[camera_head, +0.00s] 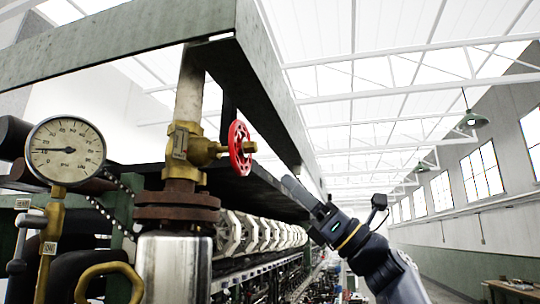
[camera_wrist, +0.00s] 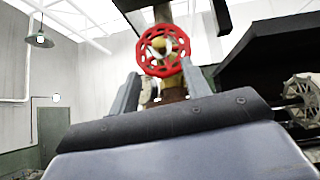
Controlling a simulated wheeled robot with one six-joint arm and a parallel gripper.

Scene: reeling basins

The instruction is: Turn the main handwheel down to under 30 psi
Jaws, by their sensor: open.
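The red handwheel (camera_head: 240,148) sits on a brass valve (camera_head: 192,148) on a vertical pipe. In the wrist view the handwheel (camera_wrist: 162,50) is seen face-on, straight ahead, just beyond the fingertips. My gripper (camera_head: 291,186) is open and empty, to the right of and a little below the wheel in the head view, apart from it. Its two fingers also show in the wrist view (camera_wrist: 160,80), with a gap between them. A round pressure gauge (camera_head: 65,151) marked psi is at the left; its needle points left, nearly level, and the small numbers are hard to read.
A green steel beam (camera_head: 150,30) runs overhead above the valve. A rusty flange (camera_head: 177,207) and a shiny cylinder (camera_head: 175,265) stand below it. A brass ring-shaped handle (camera_head: 108,283) is at lower left. Reeling machinery (camera_head: 255,235) stretches away behind; the aisle at right looks open.

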